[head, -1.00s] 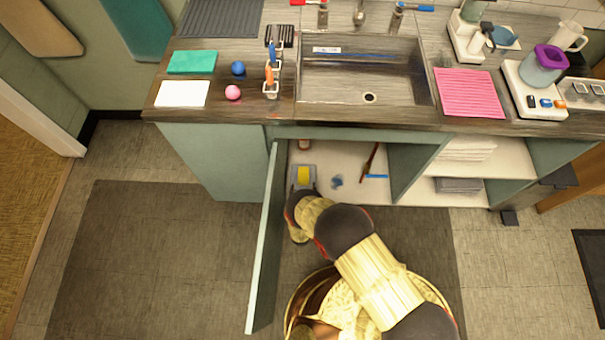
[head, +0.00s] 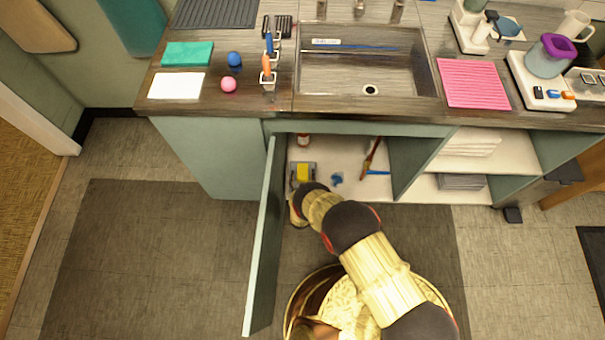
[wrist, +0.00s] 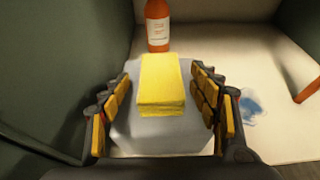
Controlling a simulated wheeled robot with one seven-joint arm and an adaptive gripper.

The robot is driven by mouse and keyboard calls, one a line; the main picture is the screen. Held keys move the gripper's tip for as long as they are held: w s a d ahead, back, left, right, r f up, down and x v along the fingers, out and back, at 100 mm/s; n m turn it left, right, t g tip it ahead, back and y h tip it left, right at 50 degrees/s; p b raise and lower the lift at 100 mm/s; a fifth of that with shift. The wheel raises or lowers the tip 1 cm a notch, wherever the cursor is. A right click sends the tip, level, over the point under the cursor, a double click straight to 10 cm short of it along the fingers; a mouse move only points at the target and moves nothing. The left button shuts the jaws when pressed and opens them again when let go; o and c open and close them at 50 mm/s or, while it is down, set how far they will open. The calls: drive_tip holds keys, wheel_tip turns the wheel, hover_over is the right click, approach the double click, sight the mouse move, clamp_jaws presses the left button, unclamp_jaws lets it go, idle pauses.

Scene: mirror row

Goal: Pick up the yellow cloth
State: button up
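The yellow cloth (wrist: 162,80) is a small folded block lying on top of a grey block-like thing (wrist: 150,133) inside the cabinet under the sink. In the head view the cloth (head: 303,173) shows just beyond the end of my arm. My gripper (wrist: 161,92) is open in the wrist view, with one finger on each side of the cloth. I see gaps between the fingers and the cloth. In the head view my arm's end reaches into the cabinet opening and my fingers are hard to make out there.
An orange bottle (wrist: 157,27) stands behind the cloth. A blue item (wrist: 250,108) lies to the right on the pale cabinet floor (wrist: 222,45). The open cabinet door (head: 264,240) stands left of my arm. A brown-handled tool (head: 371,157) leans farther right inside.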

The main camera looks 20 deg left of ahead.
drive_tip(key=shift+c, duration=1.2)
drive_tip(key=c, duration=0.8)
drive_tip(key=shift+r, duration=0.15)
